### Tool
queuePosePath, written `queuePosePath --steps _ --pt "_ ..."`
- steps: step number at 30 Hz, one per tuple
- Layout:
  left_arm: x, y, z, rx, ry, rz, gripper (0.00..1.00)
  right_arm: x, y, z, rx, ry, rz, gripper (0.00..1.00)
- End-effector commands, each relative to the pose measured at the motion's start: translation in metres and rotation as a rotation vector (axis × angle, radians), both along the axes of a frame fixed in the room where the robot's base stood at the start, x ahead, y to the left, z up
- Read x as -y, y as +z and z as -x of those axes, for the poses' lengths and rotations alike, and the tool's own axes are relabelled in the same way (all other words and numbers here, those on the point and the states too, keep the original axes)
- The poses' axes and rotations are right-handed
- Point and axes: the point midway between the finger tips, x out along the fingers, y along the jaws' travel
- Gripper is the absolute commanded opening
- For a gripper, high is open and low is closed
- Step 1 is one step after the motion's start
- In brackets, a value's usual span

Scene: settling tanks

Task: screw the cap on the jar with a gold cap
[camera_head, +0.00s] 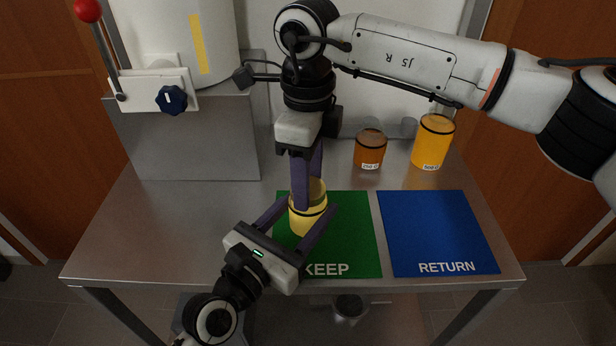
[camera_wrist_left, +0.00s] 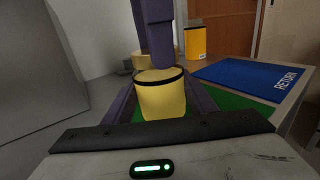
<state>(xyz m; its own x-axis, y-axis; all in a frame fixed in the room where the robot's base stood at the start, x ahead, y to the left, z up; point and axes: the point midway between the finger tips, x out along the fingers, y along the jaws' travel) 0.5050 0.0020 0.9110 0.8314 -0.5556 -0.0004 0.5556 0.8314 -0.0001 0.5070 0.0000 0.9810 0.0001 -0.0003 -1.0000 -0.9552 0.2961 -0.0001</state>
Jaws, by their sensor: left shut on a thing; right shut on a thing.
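A yellow jar (camera_head: 308,222) with a dark band near its top stands upright on the green KEEP mat (camera_head: 358,240). My left gripper (camera_head: 309,210) is shut around the jar's sides from the front left. The jar also shows between its fingers in the left wrist view (camera_wrist_left: 161,98). My right gripper (camera_head: 308,195) points straight down over the jar and is shut on the gold cap (camera_head: 317,188) at the jar's top. Its near finger hides much of the cap. I cannot tell how the cap sits on the jar's rim.
A blue RETURN mat (camera_head: 437,232) lies bare to the right. A brown jar (camera_head: 369,150) and an orange jar (camera_head: 432,143) stand behind the mats. A grey block (camera_head: 190,140) with a red-knobbed lever (camera_head: 88,10) and dark blue knob (camera_head: 172,100) stands back left. The table's left front is clear.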

Motion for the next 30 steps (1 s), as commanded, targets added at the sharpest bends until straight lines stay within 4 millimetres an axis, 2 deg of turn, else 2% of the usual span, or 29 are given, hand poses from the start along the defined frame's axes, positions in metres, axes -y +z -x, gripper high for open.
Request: queuePosePath --steps 3,9,14,15,17,26,30 --pt "0.0001 -0.0003 0.0001 -0.001 0.000 -0.001 0.00 0.0000 0.0003 -0.0001 0.000 -0.264 -0.001 0.19" --pt "0.0001 -0.0003 0.0001 -0.001 0.000 -0.001 0.00 -0.0001 0.0002 0.0000 0.000 -0.634 -0.001 0.19" --pt "0.0001 -0.0004 0.0001 -0.001 0.000 -0.001 0.00 -0.0001 0.0002 0.0001 0.000 -0.632 -0.001 0.19" --pt "0.0001 -0.0004 0.0001 -0.001 0.000 -0.001 0.00 -0.0001 0.0002 0.0001 0.000 -0.632 -0.001 0.52" --pt "0.0001 -0.0004 0.0001 -0.001 0.000 -0.001 0.00 -0.0001 0.0001 0.0001 0.000 -0.632 -0.001 0.62" --pt "0.0001 -0.0003 0.0001 -0.001 0.000 -0.001 0.00 -0.0001 0.0004 0.0001 0.000 -0.630 -0.001 0.64" --pt "0.0001 -0.0003 0.0001 -0.001 0.000 -0.001 0.00 -0.0004 0.0089 -0.0003 0.002 -0.630 -0.002 0.64"
